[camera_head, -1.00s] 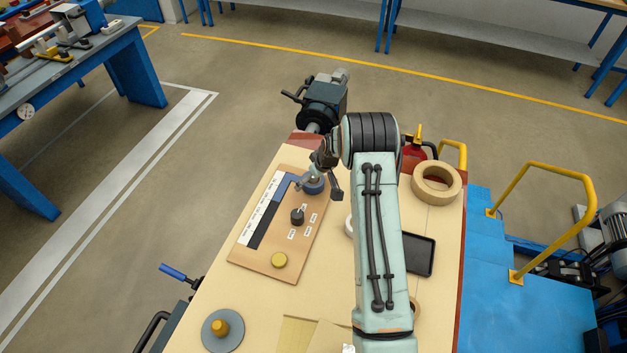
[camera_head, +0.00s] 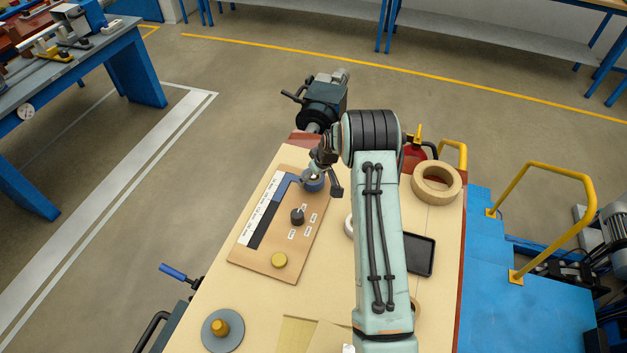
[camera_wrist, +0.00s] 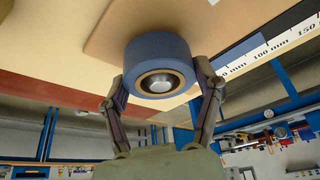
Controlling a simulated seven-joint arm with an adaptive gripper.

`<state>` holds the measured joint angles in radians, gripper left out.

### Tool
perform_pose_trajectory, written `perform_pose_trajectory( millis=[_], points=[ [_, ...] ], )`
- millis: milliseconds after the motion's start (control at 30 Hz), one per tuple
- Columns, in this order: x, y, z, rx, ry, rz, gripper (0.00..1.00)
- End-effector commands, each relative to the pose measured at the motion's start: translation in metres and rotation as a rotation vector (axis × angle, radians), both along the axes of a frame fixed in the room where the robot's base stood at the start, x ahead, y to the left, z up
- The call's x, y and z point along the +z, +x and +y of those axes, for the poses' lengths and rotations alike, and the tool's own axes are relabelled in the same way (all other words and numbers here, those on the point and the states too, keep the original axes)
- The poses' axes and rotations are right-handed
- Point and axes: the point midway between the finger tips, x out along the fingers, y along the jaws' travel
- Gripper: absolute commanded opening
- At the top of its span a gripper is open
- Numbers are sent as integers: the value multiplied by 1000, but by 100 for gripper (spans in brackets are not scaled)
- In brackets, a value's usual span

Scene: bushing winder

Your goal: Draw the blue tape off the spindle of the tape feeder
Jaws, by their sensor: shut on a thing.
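The blue tape (camera_head: 312,186) is a thick roll at the far end of the tape feeder's tan board (camera_head: 262,262). In the wrist view the blue tape (camera_wrist: 150,52) shows a tan core, with the metal spindle end (camera_wrist: 155,84) inside it. The roll is still around the spindle; I cannot tell how far up it sits. My gripper (camera_wrist: 161,88) has a finger on each side of the roll and is shut on it. In the head view my gripper (camera_head: 320,182) and wrist partly hide the roll.
A dark knob (camera_head: 297,216) and a yellow knob (camera_head: 279,260) stand on the board beside a white scale (camera_head: 262,208). A tan tape roll (camera_head: 436,184) and a black tray (camera_head: 419,254) lie to the right. A grey disc (camera_head: 222,332) is front left.

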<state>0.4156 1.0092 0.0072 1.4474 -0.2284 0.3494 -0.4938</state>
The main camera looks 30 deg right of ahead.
Motion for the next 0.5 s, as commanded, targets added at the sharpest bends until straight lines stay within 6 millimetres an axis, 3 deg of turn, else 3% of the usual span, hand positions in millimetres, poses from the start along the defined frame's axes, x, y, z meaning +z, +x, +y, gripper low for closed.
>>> perform_pose_trajectory(
  millis=[500],
  points=[
    [27, 0, 0, 1, 0, -1, 29]
  ],
)
